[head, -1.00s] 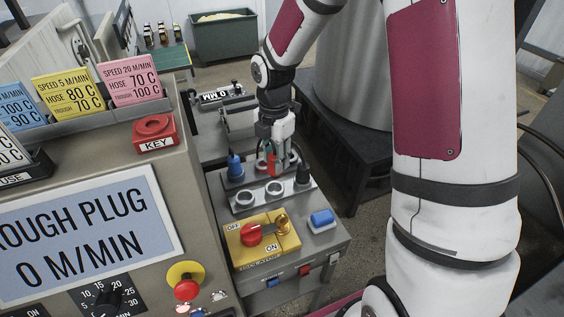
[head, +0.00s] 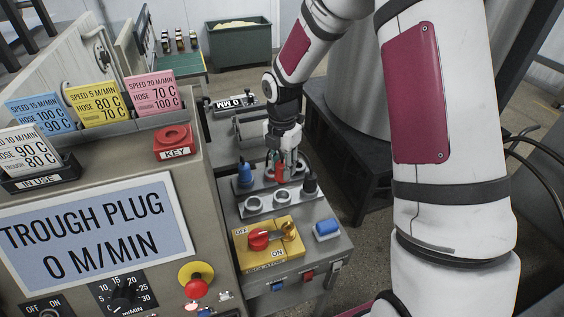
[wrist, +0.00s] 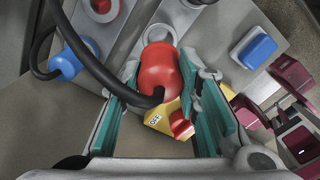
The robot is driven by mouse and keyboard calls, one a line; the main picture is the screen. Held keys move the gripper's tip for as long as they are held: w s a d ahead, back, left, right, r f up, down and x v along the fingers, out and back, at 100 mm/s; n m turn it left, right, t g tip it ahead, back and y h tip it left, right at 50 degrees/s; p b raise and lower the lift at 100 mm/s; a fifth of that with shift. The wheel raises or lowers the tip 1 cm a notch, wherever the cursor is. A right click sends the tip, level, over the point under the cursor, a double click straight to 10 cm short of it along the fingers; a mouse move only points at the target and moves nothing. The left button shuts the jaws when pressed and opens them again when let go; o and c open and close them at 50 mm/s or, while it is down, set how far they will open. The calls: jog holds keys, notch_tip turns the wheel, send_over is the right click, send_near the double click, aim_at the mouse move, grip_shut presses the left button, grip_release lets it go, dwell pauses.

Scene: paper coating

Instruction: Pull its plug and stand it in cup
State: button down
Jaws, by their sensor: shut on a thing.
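The red plug (wrist: 160,72) sits between the teal-padded fingers of my gripper (wrist: 166,84) in the wrist view, with a black cable running from it. The gripper is shut on the plug. Two empty round cups (head: 254,203) (head: 282,196) stand in the front strip. A blue plug (head: 245,175) is left of the gripper.
In front are a yellow isolator plate (head: 268,243) with a red knob and a blue button (head: 327,229). The display (head: 95,240) reads "TROUGH PLUG 0 M/MIN". A red KEY holder (head: 174,142) sits on the left cabinet.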

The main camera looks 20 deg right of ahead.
aim_at(282, 184)
jog(key=shift+f+b, duration=0.55)
jog(key=shift+f, duration=1.75)
jog(key=shift+f+b, duration=0.35)
jog(key=shift+f, duration=1.1)
jog(key=c, duration=1.1)
grip_release()
notch_tip(282, 184, up, 12)
